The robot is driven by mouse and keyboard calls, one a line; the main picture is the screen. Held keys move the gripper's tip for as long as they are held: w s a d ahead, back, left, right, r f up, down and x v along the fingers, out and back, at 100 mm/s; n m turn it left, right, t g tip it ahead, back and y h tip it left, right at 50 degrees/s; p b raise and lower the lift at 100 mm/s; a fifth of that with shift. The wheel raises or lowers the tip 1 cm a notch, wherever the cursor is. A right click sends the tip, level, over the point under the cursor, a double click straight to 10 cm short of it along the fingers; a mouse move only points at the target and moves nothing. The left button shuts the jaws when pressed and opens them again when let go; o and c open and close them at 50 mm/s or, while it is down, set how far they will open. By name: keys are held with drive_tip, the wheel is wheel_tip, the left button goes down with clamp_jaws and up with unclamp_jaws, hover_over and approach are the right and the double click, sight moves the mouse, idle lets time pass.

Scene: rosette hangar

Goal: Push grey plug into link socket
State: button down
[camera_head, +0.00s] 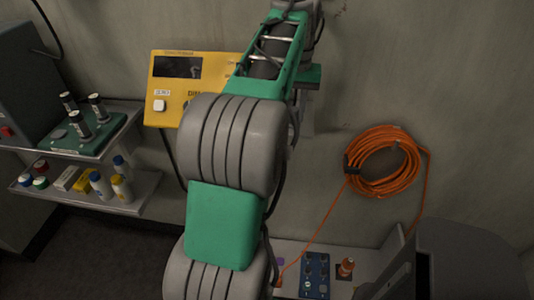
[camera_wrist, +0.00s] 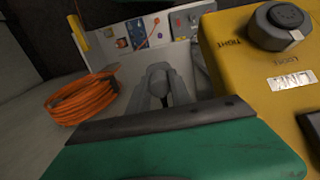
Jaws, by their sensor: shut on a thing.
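In the wrist view, the grey plug (camera_wrist: 158,76) appears between the fingers of my gripper (camera_wrist: 160,92), which is shut on it. Its far end and any cable are hard to make out. To the right is the yellow panel (camera_wrist: 232,75), with a dark grey round fitting (camera_wrist: 279,24) beside a label that seems to read LINK. Gripper and plug are not clear there.
A coiled orange cable (camera_head: 384,162) hangs on the wall right of the panel; one strand runs down to a low board (camera_head: 316,273) with small parts. A shelf (camera_head: 88,190) with bottles stands at left. A grey bin-like object (camera_head: 470,255) is at lower right.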

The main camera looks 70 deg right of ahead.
sight(294, 109)
idle(0.7)
drive_tip(key=shift+r+p, duration=3.05)
